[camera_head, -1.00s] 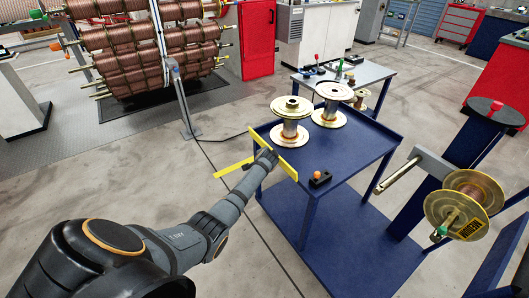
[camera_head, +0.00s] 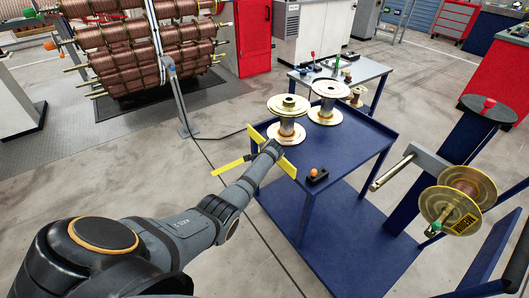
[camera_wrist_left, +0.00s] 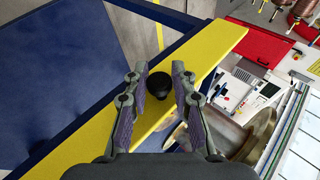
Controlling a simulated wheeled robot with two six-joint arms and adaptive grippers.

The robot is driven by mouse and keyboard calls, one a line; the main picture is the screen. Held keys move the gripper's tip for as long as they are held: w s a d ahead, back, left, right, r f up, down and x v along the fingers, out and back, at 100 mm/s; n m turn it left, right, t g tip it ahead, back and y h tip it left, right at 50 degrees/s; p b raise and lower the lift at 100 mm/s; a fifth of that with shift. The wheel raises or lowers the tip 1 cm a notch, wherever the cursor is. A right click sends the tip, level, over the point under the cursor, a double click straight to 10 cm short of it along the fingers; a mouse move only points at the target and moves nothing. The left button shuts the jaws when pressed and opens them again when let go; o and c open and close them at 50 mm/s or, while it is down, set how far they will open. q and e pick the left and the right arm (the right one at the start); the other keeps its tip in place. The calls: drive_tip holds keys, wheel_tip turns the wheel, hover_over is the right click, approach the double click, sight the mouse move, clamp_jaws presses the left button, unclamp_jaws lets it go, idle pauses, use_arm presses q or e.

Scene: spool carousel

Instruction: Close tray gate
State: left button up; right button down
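The yellow gate bar (camera_head: 287,166) is at the left edge of the blue tray cart's top (camera_head: 345,150) in the head view. In the left wrist view the yellow bar (camera_wrist_left: 213,48) runs diagonally, with a black knob (camera_wrist_left: 160,86) standing on it. My left gripper (camera_head: 272,148) is at the middle of the bar and hides part of it. In the wrist view my left gripper (camera_wrist_left: 159,78) is open, with one finger on each side of the knob and visible gaps between. My right gripper is not in view.
Two spools (camera_head: 287,121) (camera_head: 326,104) stand on the cart top near the gate. A black box with an orange button (camera_head: 316,175) sits at its front. A thin yellow strip (camera_head: 228,166) lies left of the gripper. A spool on a stand (camera_head: 458,198) is to the right.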

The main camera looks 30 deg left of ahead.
use_arm(q)
drive_tip(key=o, duration=0.3)
drive_tip(key=v, duration=1.2)
